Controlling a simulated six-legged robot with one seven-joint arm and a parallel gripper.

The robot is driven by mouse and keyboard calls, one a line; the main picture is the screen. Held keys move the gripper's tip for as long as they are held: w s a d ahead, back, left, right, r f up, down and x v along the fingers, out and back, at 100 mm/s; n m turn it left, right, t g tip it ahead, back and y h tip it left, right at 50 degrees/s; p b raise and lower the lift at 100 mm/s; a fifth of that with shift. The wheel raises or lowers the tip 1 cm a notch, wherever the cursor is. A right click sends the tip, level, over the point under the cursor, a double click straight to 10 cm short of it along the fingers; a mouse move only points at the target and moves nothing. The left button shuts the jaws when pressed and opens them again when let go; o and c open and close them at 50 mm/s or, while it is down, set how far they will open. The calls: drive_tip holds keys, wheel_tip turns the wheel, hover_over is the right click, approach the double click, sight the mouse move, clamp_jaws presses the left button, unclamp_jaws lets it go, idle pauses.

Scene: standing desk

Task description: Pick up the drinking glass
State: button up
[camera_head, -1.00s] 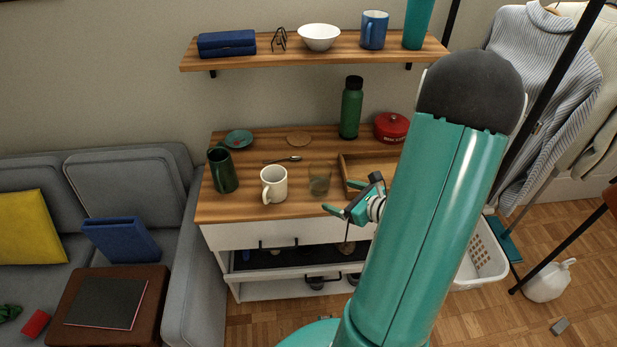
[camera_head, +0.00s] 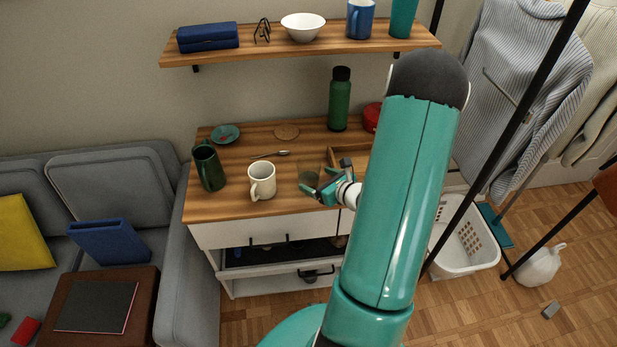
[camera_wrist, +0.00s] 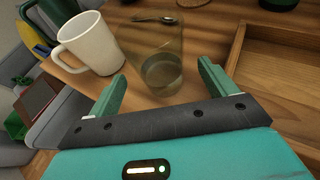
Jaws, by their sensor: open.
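The drinking glass (camera_head: 309,177) is clear and stands upright on the wooden desk top (camera_head: 228,208), near its front edge. In the wrist view the glass (camera_wrist: 160,68) is just ahead of my gripper (camera_wrist: 160,83), in line with the gap between the two teal fingers. My gripper (camera_head: 318,190) is open and empty, with its fingers close to the glass. In the head view the gripper covers part of the glass. Whether a finger touches it, I cannot tell.
A cream mug (camera_head: 262,180) stands close left of the glass, and a dark green mug (camera_head: 207,166) farther left. A wooden tray (camera_wrist: 285,65) is close on the right. A spoon (camera_head: 268,154) lies behind. A green bottle (camera_head: 340,100) stands at the back, below a shelf (camera_head: 230,57).

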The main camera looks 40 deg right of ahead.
drive_tip(key=x, duration=0.5)
drive_tip(key=c, duration=1.3)
drive_tip(key=shift+o, duration=0.2)
drive_tip(key=shift+r, duration=0.2)
